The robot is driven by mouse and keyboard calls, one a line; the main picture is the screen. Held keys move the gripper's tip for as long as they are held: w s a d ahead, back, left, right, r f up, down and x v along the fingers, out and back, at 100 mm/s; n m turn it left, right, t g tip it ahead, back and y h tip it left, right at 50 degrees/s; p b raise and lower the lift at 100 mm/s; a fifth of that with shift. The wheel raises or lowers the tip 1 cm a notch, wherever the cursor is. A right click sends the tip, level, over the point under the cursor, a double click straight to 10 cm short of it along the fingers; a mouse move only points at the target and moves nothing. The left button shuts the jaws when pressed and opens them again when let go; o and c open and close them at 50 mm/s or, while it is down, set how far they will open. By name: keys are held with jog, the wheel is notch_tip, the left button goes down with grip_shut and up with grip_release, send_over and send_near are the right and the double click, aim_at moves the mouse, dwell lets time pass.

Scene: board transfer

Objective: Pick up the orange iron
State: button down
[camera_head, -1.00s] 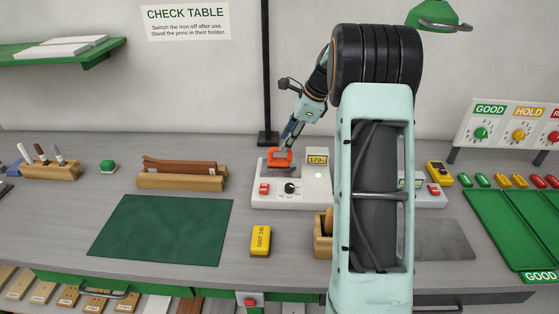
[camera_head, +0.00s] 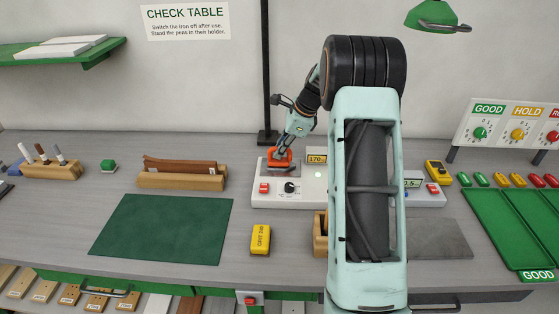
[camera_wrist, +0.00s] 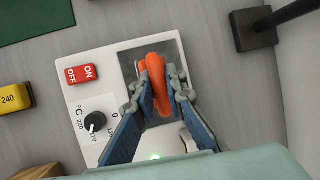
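The orange iron (camera_head: 278,154) rests on its grey plate on the white station (camera_head: 286,202), left of my arm. In the wrist view, its rounded orange handle (camera_wrist: 155,73) stands up between the fingers of my gripper (camera_wrist: 157,82). My gripper (camera_head: 285,144) is down over the iron, one finger on each side of the handle. The fingers look open, with narrow gaps beside the handle. The iron's underside is hidden.
The station has a red switch (camera_wrist: 82,74) and a black dial (camera_wrist: 94,122). A black post (camera_head: 267,137) stands close behind. A yellow block (camera_head: 260,239) and a green mat (camera_head: 160,230) lie in front and to the left.

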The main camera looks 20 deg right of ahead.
jog(key=shift+r, duration=0.1)
dwell(0.4)
jog(key=shift+r, duration=0.45)
notch_tip(320, 180, up, 2)
jog(key=shift+r+b, duration=0.2)
jog(key=shift+b, duration=0.1)
jog(key=s+a+r+b, duration=0.2)
jog(key=s+a+r, duration=0.4)
jog(key=s+r, duration=0.3)
jog(key=shift+s+r, duration=0.3)
jog(key=shift+s, duration=1.5)
jog(key=shift+a, duration=0.1)
